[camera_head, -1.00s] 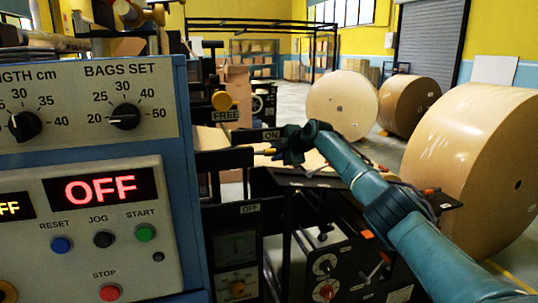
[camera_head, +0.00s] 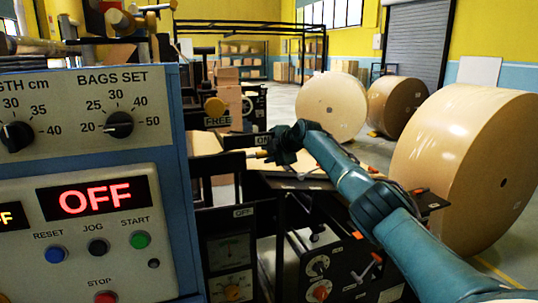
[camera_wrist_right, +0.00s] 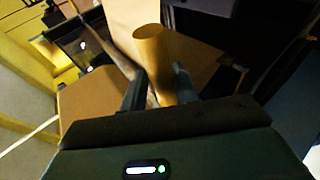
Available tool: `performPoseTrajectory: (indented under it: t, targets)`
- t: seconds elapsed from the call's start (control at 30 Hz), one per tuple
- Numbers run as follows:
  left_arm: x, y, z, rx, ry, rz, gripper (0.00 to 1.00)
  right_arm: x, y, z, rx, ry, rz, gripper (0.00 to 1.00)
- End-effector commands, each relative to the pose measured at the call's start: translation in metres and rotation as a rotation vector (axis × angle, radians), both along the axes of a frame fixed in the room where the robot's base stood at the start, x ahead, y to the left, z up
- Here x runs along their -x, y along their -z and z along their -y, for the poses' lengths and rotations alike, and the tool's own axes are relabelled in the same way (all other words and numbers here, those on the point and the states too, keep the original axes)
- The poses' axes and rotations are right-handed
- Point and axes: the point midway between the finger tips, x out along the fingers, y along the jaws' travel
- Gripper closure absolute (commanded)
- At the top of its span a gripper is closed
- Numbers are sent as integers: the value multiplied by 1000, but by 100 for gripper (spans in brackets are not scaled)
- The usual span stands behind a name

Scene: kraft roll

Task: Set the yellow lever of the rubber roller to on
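The yellow lever (camera_head: 257,154) of the rubber roller shows as a small handle end just left of my right gripper (camera_head: 272,153) in the head view. It is close below the ON label (camera_head: 263,140), well above the OFF label (camera_head: 243,212). In the right wrist view the lever's round handle (camera_wrist_right: 153,48) reaches between the fingers of my right gripper (camera_wrist_right: 160,86). The fingers stand on both sides of it, with a narrow gap on the left side. The lever's pivot is hidden. My left gripper is not in view.
The blue control panel (camera_head: 85,195), with a red OFF display, fills the near left. A yellow knob (camera_head: 214,106) sits above the FREE label. A dark machine with dials (camera_head: 335,272) stands below my right arm. Large kraft rolls (camera_head: 465,165) stand at the right.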

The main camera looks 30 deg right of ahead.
Motion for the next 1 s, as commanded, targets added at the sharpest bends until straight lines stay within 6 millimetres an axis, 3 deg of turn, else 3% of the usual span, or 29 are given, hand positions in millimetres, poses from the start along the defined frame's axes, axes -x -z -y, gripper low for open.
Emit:
performPoseTrajectory:
  t: [0.27,0.47,1.0]
  targets:
    - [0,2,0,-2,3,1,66,3,0,1,-3,1,-2,70]
    - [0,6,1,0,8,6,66,17,-8,2,-1,0,0,70]
    - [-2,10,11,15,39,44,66,95,-58,6,1,0,1,70]
